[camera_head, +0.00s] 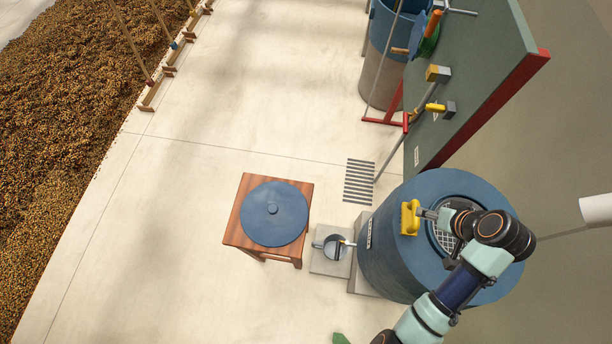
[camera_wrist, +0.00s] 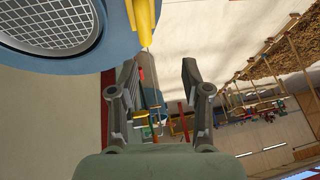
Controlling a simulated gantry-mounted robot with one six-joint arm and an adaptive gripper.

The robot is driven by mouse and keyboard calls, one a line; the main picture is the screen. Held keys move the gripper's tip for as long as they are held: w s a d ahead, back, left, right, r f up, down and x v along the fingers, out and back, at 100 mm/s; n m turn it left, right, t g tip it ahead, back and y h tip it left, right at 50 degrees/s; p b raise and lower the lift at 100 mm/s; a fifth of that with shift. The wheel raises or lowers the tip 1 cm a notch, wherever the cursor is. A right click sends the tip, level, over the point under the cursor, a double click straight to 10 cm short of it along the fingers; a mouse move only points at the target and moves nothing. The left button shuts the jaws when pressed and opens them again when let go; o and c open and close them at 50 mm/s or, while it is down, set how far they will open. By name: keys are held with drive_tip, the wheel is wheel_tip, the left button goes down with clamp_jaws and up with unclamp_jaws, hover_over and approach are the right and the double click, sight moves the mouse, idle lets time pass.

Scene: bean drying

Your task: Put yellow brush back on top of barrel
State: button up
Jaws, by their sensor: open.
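The blue barrel (camera_head: 385,255) stands at the right in the head view, with a round mesh grate in its top. In the wrist view, its blue top (camera_wrist: 118,40) fills the upper left. The yellow brush (camera_head: 409,218) appears to lie on the left part of the barrel's top, beside the grate. Its yellow part (camera_wrist: 146,18) also shows at the barrel's edge in the wrist view. My gripper (camera_head: 423,213) is close beside the brush at its right in the head view. In the wrist view, my gripper (camera_wrist: 160,68) is open, with nothing visibly clamped between its fingers.
A wooden stool (camera_head: 234,232) bearing a blue round lid (camera_head: 272,208) stands left of the barrel. A small pan (camera_head: 331,246) sits on a block between them. A green board (camera_head: 475,85) with hung tools stands behind the barrel.

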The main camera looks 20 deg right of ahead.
drive_tip(key=w+a+r+n+t+h, duration=0.1)
drive_tip(key=w+a+r, duration=0.2)
drive_tip(key=w+a, duration=0.3)
drive_tip(key=w+a+r+n+t, duration=0.1)
drive_tip(key=w+a+r, duration=0.2)
drive_tip(key=w+a, duration=0.35)
drive_tip(key=a+r+n+t, duration=0.1)
drive_tip(key=a+r, duration=0.3)
drive_tip(key=a, duration=0.4)
drive_tip(key=a+r+n+t+y, duration=0.1)
drive_tip(key=a+r+t, duration=0.1)
drive_tip(key=a+r, duration=0.3)
drive_tip(key=a+r+n+t, duration=0.1)
drive_tip(key=a+r, duration=0.3)
drive_tip(key=a, duration=0.8)
drive_tip(key=shift+s+a+r+t+y, duration=0.3)
drive_tip(key=shift+s+t, duration=0.15)
drive_tip(key=shift+t, duration=0.35)
wheel_tip(320, 180, up, 6)
drive_tip(key=p, duration=0.6)
wheel_tip(320, 180, down, 49)
drive_tip(key=b, duration=4.9)
drive_tip(key=shift+f, duration=0.15)
